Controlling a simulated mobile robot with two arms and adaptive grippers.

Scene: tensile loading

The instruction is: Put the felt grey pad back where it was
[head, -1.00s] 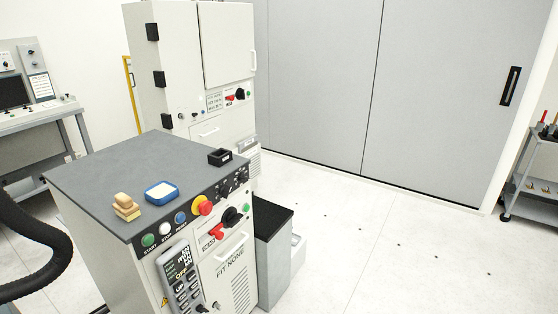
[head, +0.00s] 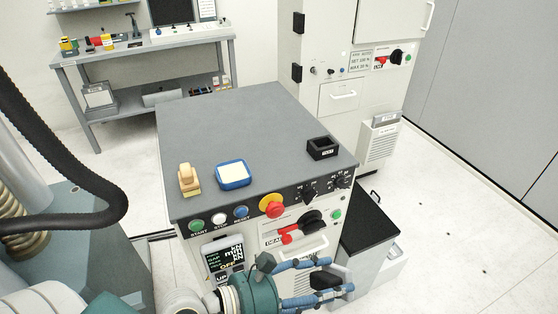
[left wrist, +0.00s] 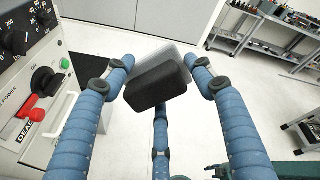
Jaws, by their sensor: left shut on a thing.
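My left gripper (head: 333,276) is in front of the control cabinet at the bottom of the head view. It is shut on a dark block with a light grey side (head: 325,282), which I take to be the felt grey pad. In the left wrist view the pad (left wrist: 156,86) sits between the blue fingers, dark face toward the camera and tilted. On the grey cabinet top (head: 235,115) are a tan block with a yellow base (head: 189,179), a blue-rimmed white pad (head: 233,174) and a small open black tray (head: 322,148). My right gripper is not in view.
The cabinet front carries buttons, a red emergency knob (head: 272,206) and a red-handled switch (head: 293,236). A low black-topped box (head: 368,225) stands at its right. A taller white cabinet (head: 345,60) stands behind. The cabinet top's back half is clear.

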